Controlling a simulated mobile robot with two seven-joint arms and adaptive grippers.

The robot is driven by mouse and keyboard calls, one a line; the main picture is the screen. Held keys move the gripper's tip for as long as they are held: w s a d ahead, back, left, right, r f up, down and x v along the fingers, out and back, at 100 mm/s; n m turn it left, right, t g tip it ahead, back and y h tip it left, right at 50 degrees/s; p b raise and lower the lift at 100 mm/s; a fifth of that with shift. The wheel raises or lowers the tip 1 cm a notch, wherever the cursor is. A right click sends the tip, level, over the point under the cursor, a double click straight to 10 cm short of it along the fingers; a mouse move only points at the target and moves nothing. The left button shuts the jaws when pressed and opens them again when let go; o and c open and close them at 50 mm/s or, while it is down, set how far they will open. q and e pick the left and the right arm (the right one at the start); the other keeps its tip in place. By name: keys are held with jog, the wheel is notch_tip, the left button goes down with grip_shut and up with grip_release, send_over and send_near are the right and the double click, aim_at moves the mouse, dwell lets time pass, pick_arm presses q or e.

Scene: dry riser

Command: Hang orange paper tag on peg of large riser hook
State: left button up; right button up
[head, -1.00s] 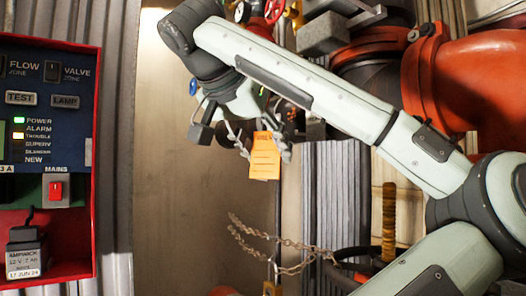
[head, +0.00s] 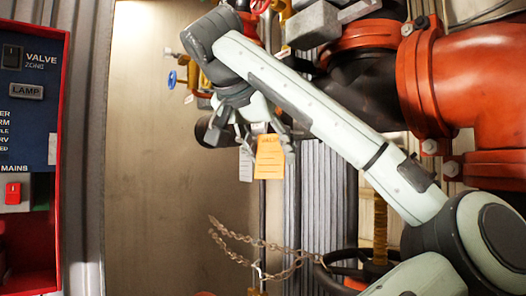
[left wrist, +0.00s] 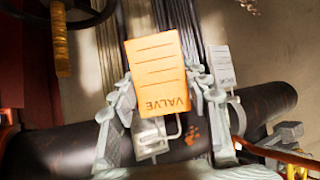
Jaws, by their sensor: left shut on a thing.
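The orange paper tag (head: 270,157) hangs upright between the fingers of my left gripper (head: 266,138), which is shut on it. In the left wrist view the tag (left wrist: 157,72) shows printed lines and the word VALVE upside down, with the left gripper's fingers (left wrist: 165,118) on either side. A pale bracket with a bent wire (left wrist: 152,138) shows just below the tag; I cannot tell whether it is the large riser hook's peg or whether the tag touches it. A white tag (head: 246,163) hangs close behind; it also shows in the left wrist view (left wrist: 222,66). My right gripper is out of view.
A dark horizontal pipe (left wrist: 70,150) runs behind the fingers. Large red pipework (head: 470,85) fills the right side. A chain (head: 235,238) hangs below the gripper. A red-framed alarm panel (head: 28,95) stands at left, with bare wall (head: 145,180) between.

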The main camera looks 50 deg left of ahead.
pick_arm(q)
jog(key=shift+w+d+f, duration=0.1)
jog(key=shift+w+f, duration=0.1)
jog(key=shift+w, duration=0.55)
jog(key=shift+w+d+f, duration=0.1)
jog(key=shift+w+f, duration=0.05)
jog(key=shift+w, duration=0.6)
jog(key=shift+w+f, duration=0.2)
jog(key=shift+w, duration=0.55)
jog(key=o, duration=0.8)
notch_tip(320, 180, up, 10)
